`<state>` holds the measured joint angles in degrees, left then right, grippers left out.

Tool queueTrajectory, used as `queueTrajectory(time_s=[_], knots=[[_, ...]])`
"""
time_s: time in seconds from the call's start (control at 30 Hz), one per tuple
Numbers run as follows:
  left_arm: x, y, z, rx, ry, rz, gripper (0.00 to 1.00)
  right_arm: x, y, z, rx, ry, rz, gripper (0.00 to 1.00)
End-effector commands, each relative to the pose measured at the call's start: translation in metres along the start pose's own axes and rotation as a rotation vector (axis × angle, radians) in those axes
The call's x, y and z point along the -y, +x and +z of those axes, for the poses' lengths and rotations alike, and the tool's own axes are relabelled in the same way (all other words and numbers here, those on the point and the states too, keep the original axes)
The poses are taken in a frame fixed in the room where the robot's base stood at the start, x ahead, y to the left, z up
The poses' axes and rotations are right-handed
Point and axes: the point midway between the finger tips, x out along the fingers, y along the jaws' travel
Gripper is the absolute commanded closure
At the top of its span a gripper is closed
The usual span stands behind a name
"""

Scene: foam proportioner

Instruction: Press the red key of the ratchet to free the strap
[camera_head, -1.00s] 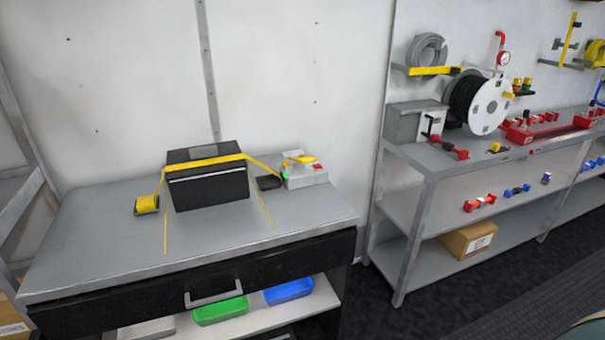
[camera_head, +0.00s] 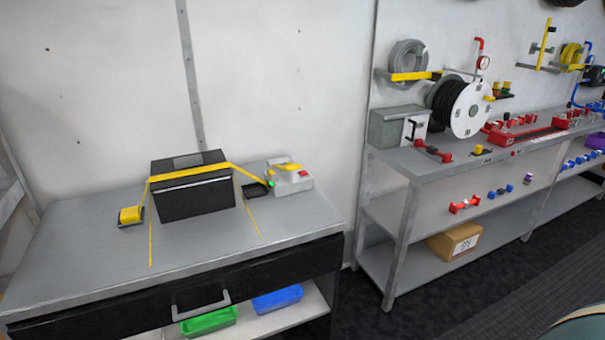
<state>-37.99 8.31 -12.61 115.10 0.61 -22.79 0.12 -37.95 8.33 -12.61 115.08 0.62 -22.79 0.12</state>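The ratchet (camera_head: 290,179) is a grey block with a yellow lever on top, at the right back of the grey workbench (camera_head: 90,258). Its red key (camera_head: 303,173) is a small red patch on the right of its top. A green spot (camera_head: 271,184) shows at its left edge. The yellow strap (camera_head: 190,173) runs over a black case (camera_head: 195,204), from a yellow block (camera_head: 130,215) on the left to the ratchet on the right. The strap looks taut. Neither gripper is in view.
A black drawer with a grey handle (camera_head: 202,304) is under the bench top. Green (camera_head: 209,319) and blue (camera_head: 277,299) bins sit below. A separate shelf unit (camera_head: 400,240) with a hose reel (camera_head: 468,108) stands right. Dark floor is clear in front of it.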

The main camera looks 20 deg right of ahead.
Motion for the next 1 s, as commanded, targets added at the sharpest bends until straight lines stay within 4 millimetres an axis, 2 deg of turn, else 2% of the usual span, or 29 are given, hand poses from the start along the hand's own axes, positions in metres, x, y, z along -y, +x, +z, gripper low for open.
queueTrajectory(time_s=[0.03,0.37,1.0], knots=[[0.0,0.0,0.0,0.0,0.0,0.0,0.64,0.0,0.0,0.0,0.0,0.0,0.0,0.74],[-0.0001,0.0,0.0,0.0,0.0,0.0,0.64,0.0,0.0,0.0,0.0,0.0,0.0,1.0],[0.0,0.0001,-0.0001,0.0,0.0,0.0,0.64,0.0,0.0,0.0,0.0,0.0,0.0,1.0]])
